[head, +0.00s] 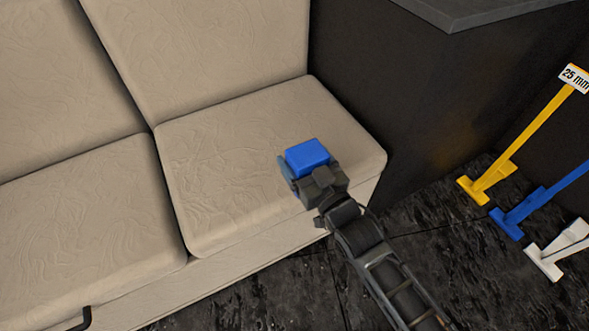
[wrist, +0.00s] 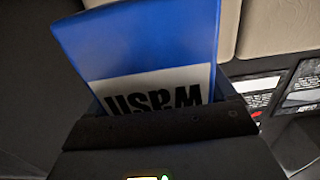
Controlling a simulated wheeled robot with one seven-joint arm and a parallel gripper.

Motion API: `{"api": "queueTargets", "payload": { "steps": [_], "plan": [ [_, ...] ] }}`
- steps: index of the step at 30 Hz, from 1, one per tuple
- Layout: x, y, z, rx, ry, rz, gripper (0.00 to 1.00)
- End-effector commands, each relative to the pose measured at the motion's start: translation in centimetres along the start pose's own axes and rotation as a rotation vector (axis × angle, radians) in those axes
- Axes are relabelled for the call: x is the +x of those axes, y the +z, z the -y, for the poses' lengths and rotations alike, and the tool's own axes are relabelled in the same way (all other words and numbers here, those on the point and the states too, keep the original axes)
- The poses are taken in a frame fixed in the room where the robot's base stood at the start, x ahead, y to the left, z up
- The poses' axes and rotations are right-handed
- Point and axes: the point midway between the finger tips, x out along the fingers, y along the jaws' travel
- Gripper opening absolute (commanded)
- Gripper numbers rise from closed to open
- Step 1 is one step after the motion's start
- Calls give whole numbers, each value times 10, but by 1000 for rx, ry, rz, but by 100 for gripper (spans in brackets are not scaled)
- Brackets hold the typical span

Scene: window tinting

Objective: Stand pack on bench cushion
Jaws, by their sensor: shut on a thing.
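A blue pack (head: 307,156) is held in my gripper (head: 317,180) over the right cushion in the head view. My gripper (wrist: 170,120) is shut on the pack's near end. The bench cushion (head: 250,125) is the right beige seat cushion, patterned and bare. The pack's underside is hidden, so I cannot tell whether it touches the cushion.
The left cushion (head: 80,215) and beige backrests (head: 200,50) adjoin it. A dark cabinet (head: 400,90) stands right of the bench. Yellow (head: 520,135), blue (head: 535,205) and white (head: 555,250) long-handled tools stand on the dark floor at right.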

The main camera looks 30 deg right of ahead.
Motion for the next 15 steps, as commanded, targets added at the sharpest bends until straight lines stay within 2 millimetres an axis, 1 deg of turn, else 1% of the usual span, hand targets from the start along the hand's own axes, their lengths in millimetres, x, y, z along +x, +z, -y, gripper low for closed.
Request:
{"api": "queueTargets", "payload": {
  "steps": [1, 3, 6, 11, 15],
  "plan": [
    [11, 8, 0, 0, 2, -2, 49],
    [21, 14, 1, 0, 1, -2, 49],
    [31, 19, 2, 1, 1, -2, 49],
    [35, 25, 3, 0, 0, -1, 49],
    [35, 42, 3, 0, 1, 1, 49]
  ]
}}
